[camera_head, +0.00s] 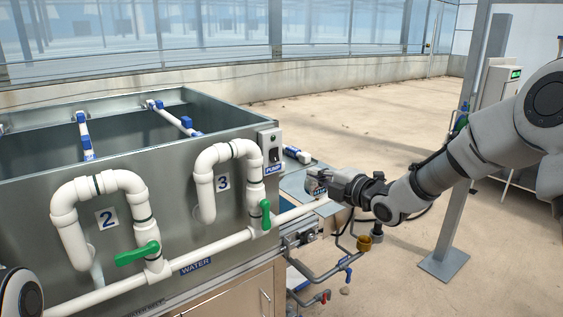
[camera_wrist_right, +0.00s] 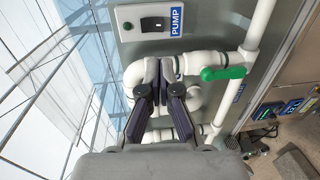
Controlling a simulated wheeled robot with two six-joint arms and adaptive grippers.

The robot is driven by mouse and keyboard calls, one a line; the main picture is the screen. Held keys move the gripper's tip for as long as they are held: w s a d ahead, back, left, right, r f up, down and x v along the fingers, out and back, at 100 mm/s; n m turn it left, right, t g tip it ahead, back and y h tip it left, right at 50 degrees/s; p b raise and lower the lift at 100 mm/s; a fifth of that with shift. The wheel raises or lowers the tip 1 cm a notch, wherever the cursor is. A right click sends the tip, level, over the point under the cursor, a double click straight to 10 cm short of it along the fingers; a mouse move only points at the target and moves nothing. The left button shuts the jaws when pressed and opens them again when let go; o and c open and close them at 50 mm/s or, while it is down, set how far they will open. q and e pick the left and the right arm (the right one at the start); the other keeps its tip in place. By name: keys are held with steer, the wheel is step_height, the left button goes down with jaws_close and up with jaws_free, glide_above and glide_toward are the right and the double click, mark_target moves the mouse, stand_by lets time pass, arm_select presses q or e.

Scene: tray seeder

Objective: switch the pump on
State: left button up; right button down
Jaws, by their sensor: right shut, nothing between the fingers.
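The pump switch (camera_head: 270,146) is a pale box with a dark rocker on the tank's near right corner, above a blue PUMP label (camera_head: 272,169). In the right wrist view, the switch (camera_wrist_right: 155,24) is at the top, with the label beside it; I cannot tell its rocker position. My right gripper (camera_head: 312,182) is to the right of the switch and a little lower in the head view. Its fingers are shut and empty. In the right wrist view, the fingertips (camera_wrist_right: 166,64) appear below the switch plate, apart from it. My left gripper is not in view.
White pipe loops marked 2 and 3 stand on the metal tank (camera_head: 178,199). Green valve handles (camera_head: 138,254) (camera_head: 265,214) project from the pipework below. A grey post (camera_head: 470,145) stands behind my right arm. The floor beyond the tank is open.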

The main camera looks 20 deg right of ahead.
steer(key=shift+w, duration=0.1)
steer(key=p, duration=0.5)
glide_toward(276, 161)
steer(key=x, duration=0.6)
steer(key=shift+w+a+r, duration=0.1)
steer(key=shift+w+r, duration=0.1)
steer(key=shift+w, duration=0.05)
steer(key=shift+w+a+f, duration=0.1)
steer(key=shift+w+f, duration=0.1)
steer(key=shift+w, duration=0.15)
